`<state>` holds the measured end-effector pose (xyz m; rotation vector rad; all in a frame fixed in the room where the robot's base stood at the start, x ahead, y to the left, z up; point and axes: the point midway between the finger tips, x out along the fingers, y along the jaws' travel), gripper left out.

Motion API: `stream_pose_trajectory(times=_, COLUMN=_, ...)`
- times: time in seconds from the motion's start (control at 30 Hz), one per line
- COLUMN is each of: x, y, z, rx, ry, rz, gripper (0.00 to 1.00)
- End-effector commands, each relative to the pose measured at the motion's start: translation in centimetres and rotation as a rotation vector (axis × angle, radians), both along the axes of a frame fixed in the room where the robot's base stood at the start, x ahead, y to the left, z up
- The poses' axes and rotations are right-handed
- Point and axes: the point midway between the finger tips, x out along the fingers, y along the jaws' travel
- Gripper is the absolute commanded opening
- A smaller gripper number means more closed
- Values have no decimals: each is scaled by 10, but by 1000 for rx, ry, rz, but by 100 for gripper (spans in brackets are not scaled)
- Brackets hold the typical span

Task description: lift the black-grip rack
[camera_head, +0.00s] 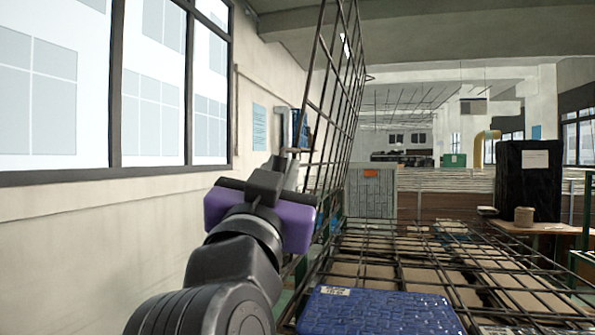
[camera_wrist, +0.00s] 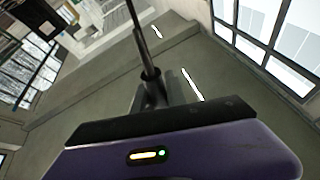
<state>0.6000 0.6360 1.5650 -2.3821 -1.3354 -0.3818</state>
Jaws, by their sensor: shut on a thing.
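The black-grip rack is a dark wire panel (camera_head: 336,85) that stands steeply tilted up in the head view, its top running out of the frame. My purple and black gripper (camera_head: 279,166) is at its lower left edge. In the wrist view my gripper (camera_wrist: 153,92) is shut on the black grip (camera_wrist: 148,70), and a thin dark rod runs up from it. The fingers hide part of the grip. Where the panel joins its frame cannot be made out.
A flat wire rack (camera_head: 455,262) lies at lower right, with a blue textured item (camera_head: 380,313) at the front. A wall with windows (camera_head: 150,90) stands at left. A black box (camera_head: 528,182) is on a table at right. A grey cabinet (camera_head: 371,190) stands behind.

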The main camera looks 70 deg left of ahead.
Motion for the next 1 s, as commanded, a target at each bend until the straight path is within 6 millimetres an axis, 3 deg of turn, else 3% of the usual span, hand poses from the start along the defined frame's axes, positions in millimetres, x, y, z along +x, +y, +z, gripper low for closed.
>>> stream_pose_trajectory(times=0.5, x=-2, y=3, z=-2, rx=-15, ry=-11, rz=-1, gripper=0)
stream_pose_trajectory(times=0.53, x=-2, y=3, z=-2, rx=-15, ry=-11, rz=-1, gripper=21)
stream_pose_trajectory(times=0.63, x=-2, y=3, z=-2, rx=-14, ry=-11, rz=-1, gripper=39)
stream_pose_trajectory(times=1.0, x=-5, y=-1, z=-4, rx=-13, ry=-12, rz=0, gripper=39)
